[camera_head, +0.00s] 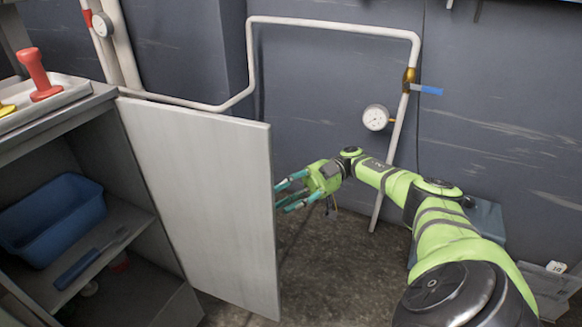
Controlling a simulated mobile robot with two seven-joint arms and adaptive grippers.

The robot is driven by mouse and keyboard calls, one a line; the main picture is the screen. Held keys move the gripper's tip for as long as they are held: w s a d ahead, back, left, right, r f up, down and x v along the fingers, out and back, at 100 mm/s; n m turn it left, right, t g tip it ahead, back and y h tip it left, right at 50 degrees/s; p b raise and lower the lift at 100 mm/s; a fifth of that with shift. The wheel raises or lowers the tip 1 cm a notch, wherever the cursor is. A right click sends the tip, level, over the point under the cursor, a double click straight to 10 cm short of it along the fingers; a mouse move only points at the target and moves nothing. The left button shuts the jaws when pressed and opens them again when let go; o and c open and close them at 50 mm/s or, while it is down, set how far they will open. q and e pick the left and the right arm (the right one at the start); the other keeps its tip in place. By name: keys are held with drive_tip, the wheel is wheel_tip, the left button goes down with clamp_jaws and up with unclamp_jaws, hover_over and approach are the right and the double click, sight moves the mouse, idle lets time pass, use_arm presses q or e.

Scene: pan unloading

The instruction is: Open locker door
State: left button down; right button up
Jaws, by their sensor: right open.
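The light grey locker door (205,200) stands swung wide open, hinged at the right side of the open locker (150,270). My right gripper (281,194) is open, with its teal fingers pointing left at the door's free edge. The fingertips are at or very close to that edge; I cannot tell whether they touch it. Nothing shows between the fingers. My left gripper is not in view.
Inside the locker are a blue bin (52,218) and a blue-handled tool (85,264) on a shelf. A tray (62,97) with a red-handled object (38,76) sits on top. Pipes with a gauge (375,118) run along the wall. Some floor beyond the door is clear.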

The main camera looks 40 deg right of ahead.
drive_tip(key=shift+s+d, duration=0.15)
drive_tip(key=shift+d, duration=0.8)
